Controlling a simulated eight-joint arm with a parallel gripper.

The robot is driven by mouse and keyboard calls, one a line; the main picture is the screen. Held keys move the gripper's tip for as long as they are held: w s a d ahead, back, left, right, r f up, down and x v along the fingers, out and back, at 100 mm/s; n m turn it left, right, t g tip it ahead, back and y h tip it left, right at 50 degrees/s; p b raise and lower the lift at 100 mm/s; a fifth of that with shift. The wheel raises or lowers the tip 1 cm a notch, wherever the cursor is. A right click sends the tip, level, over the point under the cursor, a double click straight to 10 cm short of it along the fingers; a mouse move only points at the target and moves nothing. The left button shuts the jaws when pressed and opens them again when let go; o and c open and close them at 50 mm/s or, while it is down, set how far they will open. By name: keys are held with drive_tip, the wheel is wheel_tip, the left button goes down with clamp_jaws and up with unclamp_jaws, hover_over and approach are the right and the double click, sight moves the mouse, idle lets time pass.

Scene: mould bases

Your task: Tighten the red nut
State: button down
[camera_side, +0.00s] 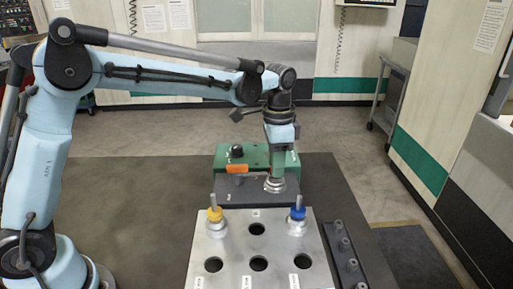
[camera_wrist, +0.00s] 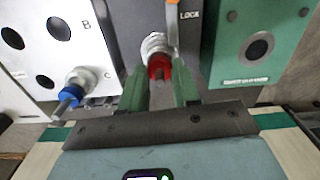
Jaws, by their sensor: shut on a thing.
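The red nut (camera_wrist: 159,68) sits between the green fingers of my gripper (camera_wrist: 160,78) in the wrist view, with a silver flanged part (camera_wrist: 154,44) right beyond it. My gripper (camera_side: 277,172) is shut on the red nut. In the side view it points down at the dark block (camera_side: 240,193) in front of the green fixture, over the silver flange (camera_side: 274,186). The red nut is hidden by the fingers in the side view. The orange lever (camera_side: 237,169) lies left of my gripper; it also shows in the wrist view (camera_wrist: 172,14), near the word LOCK.
A metal plate (camera_side: 238,243) with several round holes stands in front. It bears a yellow-nut piece (camera_side: 215,215) and a blue-nut piece (camera_side: 297,215), both with upright stems. The green fixture (camera_side: 224,153) stands behind. A dark rail (camera_side: 346,255) is at right. The table's left is clear.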

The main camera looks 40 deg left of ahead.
drive_tip(key=m, duration=0.5)
drive_tip(key=shift+r+m, duration=0.1)
drive_tip(key=shift+m, duration=0.2)
idle(0.4)
drive_tip(key=c, duration=0.8)
unclamp_jaws()
wheel_tip(320, 180, up, 12)
